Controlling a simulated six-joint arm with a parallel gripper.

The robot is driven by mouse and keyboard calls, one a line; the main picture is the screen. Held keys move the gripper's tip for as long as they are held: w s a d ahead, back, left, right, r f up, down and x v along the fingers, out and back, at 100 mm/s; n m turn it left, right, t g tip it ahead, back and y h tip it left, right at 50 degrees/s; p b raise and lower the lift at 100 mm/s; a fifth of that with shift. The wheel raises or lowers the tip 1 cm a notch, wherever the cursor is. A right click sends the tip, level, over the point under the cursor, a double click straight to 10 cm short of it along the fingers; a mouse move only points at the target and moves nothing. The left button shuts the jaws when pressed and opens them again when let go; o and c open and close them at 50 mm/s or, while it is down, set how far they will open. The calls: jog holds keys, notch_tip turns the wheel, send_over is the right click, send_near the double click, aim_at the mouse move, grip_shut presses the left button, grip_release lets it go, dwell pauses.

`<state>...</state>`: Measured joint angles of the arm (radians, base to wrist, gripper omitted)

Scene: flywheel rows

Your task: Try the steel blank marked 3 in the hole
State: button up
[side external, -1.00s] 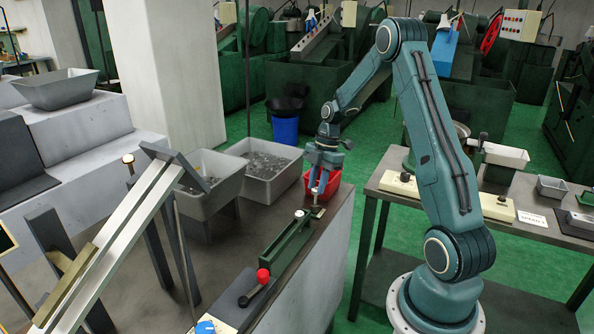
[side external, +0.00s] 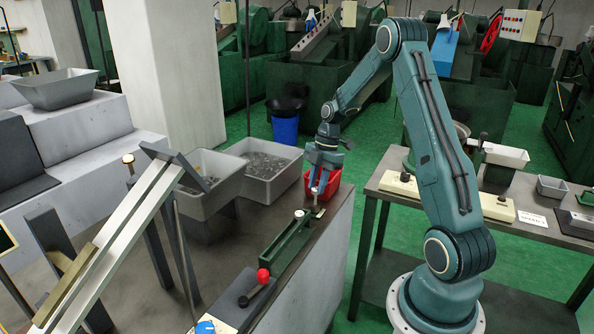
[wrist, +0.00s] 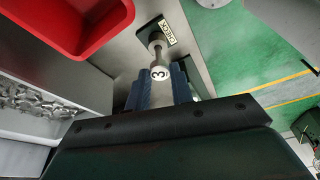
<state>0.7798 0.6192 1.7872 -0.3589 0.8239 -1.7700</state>
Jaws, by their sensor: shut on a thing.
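The steel blank (wrist: 160,73) shows in the wrist view with a white round end marked 3 and a narrower steel stem reaching up the picture. My gripper (wrist: 160,92) has its blue fingers shut on it. In the side view my gripper (side external: 317,190) points down close above the dark bench top, near its right edge. A small plate labelled CHECK (wrist: 168,33) lies right by the stem's far end. The hole itself is hidden, and I cannot tell whether the stem is in it or just above it.
A red bin (side external: 334,183) stands just behind my gripper, and its wall (wrist: 108,42) is close in the wrist view. Grey tubs of metal parts (side external: 268,200) stand to the left. A green lever fixture (side external: 285,245) with a red knob is in front. Green floor lies beyond the bench edge.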

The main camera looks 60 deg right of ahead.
jog(key=shift+r, duration=0.2)
jog(key=shift+r, duration=1.1)
jog(key=shift+r, duration=0.3)
jog(key=shift+r, duration=0.35)
jog(key=shift+r, duration=0.2)
